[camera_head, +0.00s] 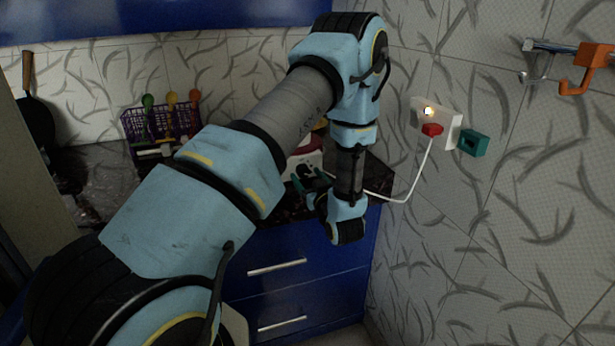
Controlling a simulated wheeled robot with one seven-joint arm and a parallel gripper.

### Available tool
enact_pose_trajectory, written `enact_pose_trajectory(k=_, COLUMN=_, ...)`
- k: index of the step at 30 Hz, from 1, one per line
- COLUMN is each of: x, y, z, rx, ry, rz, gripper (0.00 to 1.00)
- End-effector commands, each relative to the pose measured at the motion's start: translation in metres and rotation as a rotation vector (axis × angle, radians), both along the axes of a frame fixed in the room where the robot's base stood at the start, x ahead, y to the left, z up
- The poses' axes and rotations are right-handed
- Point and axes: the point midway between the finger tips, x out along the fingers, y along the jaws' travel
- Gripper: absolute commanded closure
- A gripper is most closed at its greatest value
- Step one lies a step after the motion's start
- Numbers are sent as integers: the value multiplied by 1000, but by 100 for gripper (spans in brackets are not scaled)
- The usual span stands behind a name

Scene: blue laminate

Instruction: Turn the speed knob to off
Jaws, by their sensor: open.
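A small white and red appliance (311,160) stands on the dark counter in the back corner, largely hidden behind my arm. A dark round knob (304,172) shows on its front; its setting is too small to read. My gripper (312,181) is at the end of my arm, low in front of the appliance and close to the knob. Its dark fingers look apart, with nothing seen between them. I cannot tell whether a finger touches the knob.
A white cord (419,172) runs from the appliance's side to a red plug (432,130) in the wall socket. A purple basket (160,128) with utensils stands at the back left. Blue drawers (300,285) with handles lie below the counter. Orange hooks (585,68) are on the right wall.

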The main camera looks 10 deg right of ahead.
Motion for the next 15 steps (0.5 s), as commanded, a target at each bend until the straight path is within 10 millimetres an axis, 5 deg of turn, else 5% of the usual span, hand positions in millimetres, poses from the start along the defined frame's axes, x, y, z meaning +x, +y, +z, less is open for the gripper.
enact_pose_trajectory(k=3, x=0, y=0, z=0, rx=0, ry=0, rz=0, gripper=28)
enact_pose_trajectory(k=15, x=0, y=0, z=0, rx=0, ry=0, rz=0, gripper=73)
